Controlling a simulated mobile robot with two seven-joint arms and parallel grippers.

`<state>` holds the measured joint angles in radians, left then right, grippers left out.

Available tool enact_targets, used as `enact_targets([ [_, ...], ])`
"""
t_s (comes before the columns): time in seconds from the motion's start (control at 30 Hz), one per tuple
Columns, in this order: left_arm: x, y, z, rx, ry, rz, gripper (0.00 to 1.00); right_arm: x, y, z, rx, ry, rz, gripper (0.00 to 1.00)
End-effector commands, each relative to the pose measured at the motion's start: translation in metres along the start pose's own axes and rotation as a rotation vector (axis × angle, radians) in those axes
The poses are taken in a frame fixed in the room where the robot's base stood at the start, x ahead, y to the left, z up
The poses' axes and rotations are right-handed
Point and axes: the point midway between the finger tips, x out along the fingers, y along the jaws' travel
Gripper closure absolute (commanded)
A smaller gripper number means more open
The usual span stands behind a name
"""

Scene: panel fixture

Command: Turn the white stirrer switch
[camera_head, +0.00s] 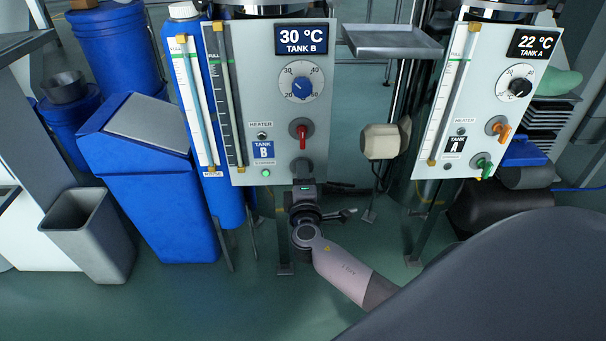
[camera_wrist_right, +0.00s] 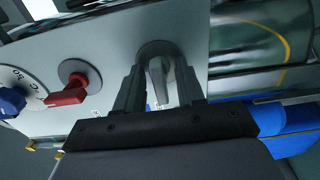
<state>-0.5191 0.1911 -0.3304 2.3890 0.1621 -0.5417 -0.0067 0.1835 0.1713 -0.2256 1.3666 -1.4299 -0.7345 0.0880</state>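The white stirrer switch (camera_wrist_right: 158,82) is a pale lever on a grey round base, low on the Tank B panel (camera_head: 240,100). In the head view only its dark round base (camera_head: 302,167) shows; my right gripper hides the lever. My right gripper (camera_head: 304,180) is at the panel's lower edge, below the red switch. In the right wrist view its two fingers (camera_wrist_right: 160,95) stand on either side of the lever, with narrow gaps that look clear, so it appears open around it. My left gripper is not in view.
A red switch (camera_head: 302,134) and a blue dial (camera_head: 302,88) sit above on the same panel. A lit green lamp (camera_head: 265,173) is at its lower left. The Tank A panel (camera_head: 480,90) stands to the right, a blue bin (camera_head: 160,210) to the left.

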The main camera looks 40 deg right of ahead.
Motion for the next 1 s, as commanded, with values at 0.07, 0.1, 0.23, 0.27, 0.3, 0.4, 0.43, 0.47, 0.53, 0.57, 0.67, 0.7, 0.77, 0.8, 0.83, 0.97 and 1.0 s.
enact_targets([
  [0.07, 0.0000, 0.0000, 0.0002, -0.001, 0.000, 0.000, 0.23, -0.0002, -0.0002, -0.0001, 0.000, 0.000, 0.000, 0.62],
  [0.1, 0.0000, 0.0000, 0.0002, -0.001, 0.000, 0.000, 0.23, -0.0001, -0.0002, -0.0001, 0.000, 0.000, 0.000, 0.62],
  [0.23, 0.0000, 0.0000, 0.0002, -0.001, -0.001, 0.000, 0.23, -0.0001, -0.0001, -0.0001, 0.000, 0.000, 0.000, 0.97],
  [0.27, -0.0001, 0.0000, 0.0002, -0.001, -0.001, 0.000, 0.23, 0.0000, -0.0001, -0.0001, 0.000, 0.000, 0.000, 1.00],
  [0.3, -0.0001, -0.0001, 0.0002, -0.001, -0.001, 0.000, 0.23, 0.0000, -0.0001, 0.0000, 0.000, 0.000, 0.000, 1.00],
  [0.4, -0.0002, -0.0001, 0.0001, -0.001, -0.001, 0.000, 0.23, 0.0000, 0.0000, 0.0000, -0.001, 0.000, 0.000, 1.00],
  [0.43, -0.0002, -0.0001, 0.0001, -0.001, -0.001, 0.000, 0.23, 0.0000, 0.0000, 0.0000, -0.002, 0.000, 0.000, 1.00],
  [0.47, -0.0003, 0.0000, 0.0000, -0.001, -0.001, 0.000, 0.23, 0.0001, 0.0000, 0.0000, -0.004, 0.000, 0.000, 1.00],
  [0.53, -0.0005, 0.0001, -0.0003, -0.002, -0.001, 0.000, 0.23, 0.0001, 0.0002, 0.0001, -0.012, 0.000, 0.000, 1.00],
  [0.57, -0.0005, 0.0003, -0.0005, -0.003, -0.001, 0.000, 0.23, 0.0001, 0.0003, 0.0000, -0.017, 0.000, 0.000, 1.00],
  [0.67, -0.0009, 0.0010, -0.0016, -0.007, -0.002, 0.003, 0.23, 0.0002, 0.0006, 0.0000, -0.048, 0.001, 0.000, 1.00],
  [0.7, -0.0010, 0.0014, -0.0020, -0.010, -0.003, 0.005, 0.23, 0.0003, 0.0007, 0.0000, -0.065, 0.001, 0.000, 1.00],
  [0.77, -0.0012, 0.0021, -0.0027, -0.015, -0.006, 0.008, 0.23, 0.0003, 0.0010, 0.0000, -0.097, 0.001, 0.000, 1.00],
  [0.8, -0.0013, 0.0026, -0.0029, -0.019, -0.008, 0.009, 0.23, 0.0004, 0.0012, 0.0000, -0.121, 0.001, 0.000, 1.00],
  [0.83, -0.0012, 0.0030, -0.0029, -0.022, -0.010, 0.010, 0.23, 0.0004, 0.0015, 0.0001, -0.142, 0.001, 0.001, 1.00],
  [0.97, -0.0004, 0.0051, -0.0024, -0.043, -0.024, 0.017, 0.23, 0.0007, 0.0022, 0.0005, -0.247, 0.000, 0.001, 1.00],
  [1.0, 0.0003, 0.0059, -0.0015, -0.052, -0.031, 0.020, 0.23, 0.0007, 0.0023, 0.0005, -0.283, 0.000, 0.001, 1.00],
])
